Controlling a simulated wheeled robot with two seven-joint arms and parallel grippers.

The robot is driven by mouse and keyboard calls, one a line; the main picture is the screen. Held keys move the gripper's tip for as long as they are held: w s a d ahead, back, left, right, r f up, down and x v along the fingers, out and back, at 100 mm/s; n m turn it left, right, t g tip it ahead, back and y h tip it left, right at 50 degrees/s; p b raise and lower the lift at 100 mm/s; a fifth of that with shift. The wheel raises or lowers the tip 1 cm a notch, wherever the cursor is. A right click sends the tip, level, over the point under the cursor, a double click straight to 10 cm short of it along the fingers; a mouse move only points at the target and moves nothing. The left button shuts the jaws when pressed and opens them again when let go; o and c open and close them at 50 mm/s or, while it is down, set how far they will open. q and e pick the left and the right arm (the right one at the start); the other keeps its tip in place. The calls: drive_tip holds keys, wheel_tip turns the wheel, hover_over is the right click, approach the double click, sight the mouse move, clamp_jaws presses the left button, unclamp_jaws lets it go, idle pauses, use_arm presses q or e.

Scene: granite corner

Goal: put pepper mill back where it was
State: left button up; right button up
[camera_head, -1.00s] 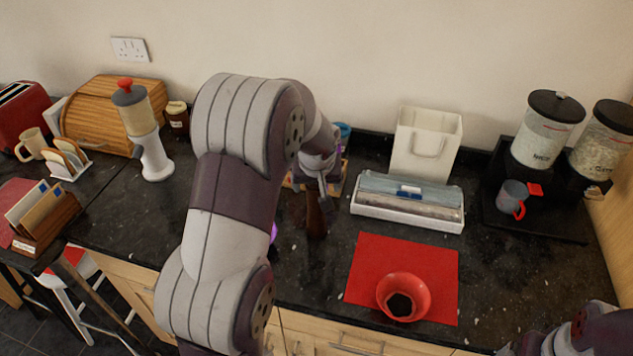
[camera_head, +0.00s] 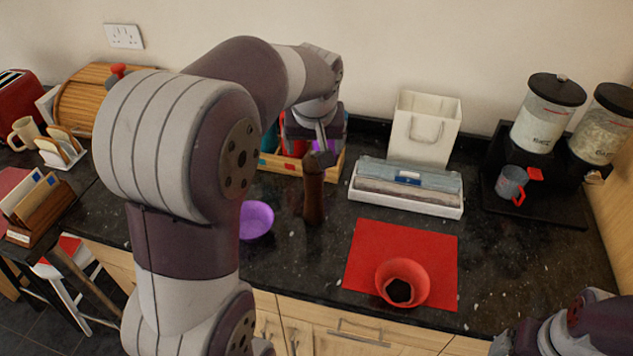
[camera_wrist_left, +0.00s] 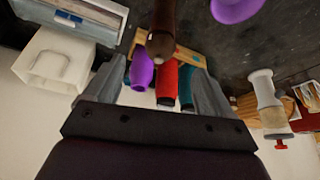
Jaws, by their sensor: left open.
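The pepper mill (camera_head: 314,190) is dark brown wood and stands upright on the black counter, in front of a wooden crate. It also shows end-on at the top of the left wrist view (camera_wrist_left: 162,28). My left gripper (camera_head: 320,142) is open, above and behind the mill, over the crate. In the left wrist view my open left gripper (camera_wrist_left: 155,72) has nothing clamped between its fingers, and the mill lies beyond the fingertips. My right arm shows at the lower right, but its gripper is out of view.
The wooden crate (camera_head: 268,165) holds red, purple and teal items. A purple bowl (camera_head: 256,220) sits left of the mill. Counter between is bare.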

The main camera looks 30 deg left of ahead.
use_arm(q)
drive_tip(key=s+d+f+m+g+h, duration=0.1)
drive_tip(key=s+d+f+m, duration=0.2)
drive_tip(key=s+f, duration=0.4)
drive_tip(key=s+d+f+m+g+h, duration=0.1)
drive_tip(key=s+d+f+m, duration=0.2)
drive_tip(key=s+d+f, duration=0.3)
drive_tip(key=s+f, duration=0.1)
drive_tip(key=s, duration=0.1)
drive_tip(key=shift+s+d+g, duration=0.3)
drive_tip(key=shift+s, duration=0.05)
